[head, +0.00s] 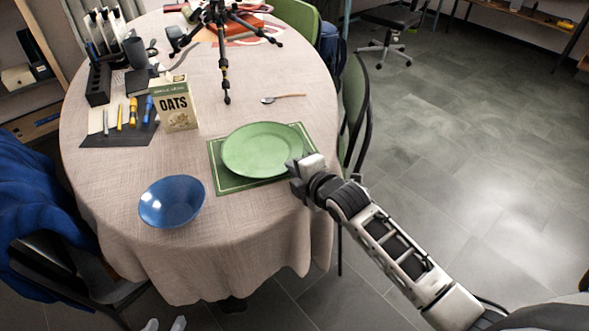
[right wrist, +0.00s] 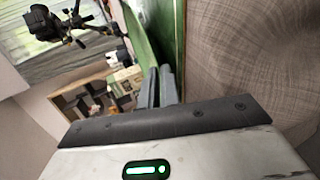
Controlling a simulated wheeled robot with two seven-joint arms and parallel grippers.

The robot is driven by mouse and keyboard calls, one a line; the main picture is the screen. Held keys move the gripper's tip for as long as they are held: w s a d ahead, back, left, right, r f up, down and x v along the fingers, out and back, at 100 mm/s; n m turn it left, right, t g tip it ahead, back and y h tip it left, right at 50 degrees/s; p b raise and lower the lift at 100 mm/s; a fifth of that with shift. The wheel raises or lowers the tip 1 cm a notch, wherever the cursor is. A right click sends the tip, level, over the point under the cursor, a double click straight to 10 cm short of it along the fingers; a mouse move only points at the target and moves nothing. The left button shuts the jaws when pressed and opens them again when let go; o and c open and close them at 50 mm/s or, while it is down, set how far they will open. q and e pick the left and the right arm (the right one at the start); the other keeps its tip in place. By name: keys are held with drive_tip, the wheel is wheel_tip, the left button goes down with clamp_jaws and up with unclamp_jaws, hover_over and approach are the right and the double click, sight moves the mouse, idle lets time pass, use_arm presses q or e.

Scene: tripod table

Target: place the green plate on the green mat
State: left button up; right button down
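The green plate (head: 262,149) is over the green mat (head: 239,184), which shows along its left, front and right sides. The plate also shows edge-on in the right wrist view (right wrist: 141,38), beside the mat (right wrist: 175,50); whether it touches the mat is hard to tell. My right gripper (head: 298,172) is at the plate's right front rim. Its fingers (right wrist: 158,86) are close together on the rim. Two pale tips at the bottom edge of the head view look like my left gripper (head: 164,325), apart and empty, below the table edge.
A blue bowl (head: 171,201) stands left of the mat. An oats box (head: 175,106) and a spoon (head: 283,98) are behind. A tripod (head: 222,45) stands at the back of the table (head: 240,240). Chairs (head: 354,95) flank it. The front of the cloth is clear.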

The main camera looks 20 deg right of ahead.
drive_tip(key=shift+r, duration=0.1)
drive_tip(key=c, duration=1.9)
unclamp_jaws()
drive_tip(key=shift+s, duration=0.1)
drive_tip(key=p+v, duration=0.1)
drive_tip(key=v, duration=1)
drive_tip(key=s+a+f+m+g, duration=0.1)
drive_tip(key=s+a+f+m, duration=0.1)
drive_tip(key=s+m, duration=0.2)
drive_tip(key=s+a+f+m+g, duration=0.1)
drive_tip(key=s+a+f+m, duration=0.1)
drive_tip(key=m, duration=0.6)
drive_tip(key=s+a+f+m, duration=0.2)
drive_tip(key=s+f+m, duration=0.2)
drive_tip(key=s+m, duration=0.2)
drive_tip(key=shift+s+a+f+g+y, duration=0.3)
drive_tip(key=shift+s+g+y, duration=0.1)
drive_tip(key=shift+s, duration=0.2)
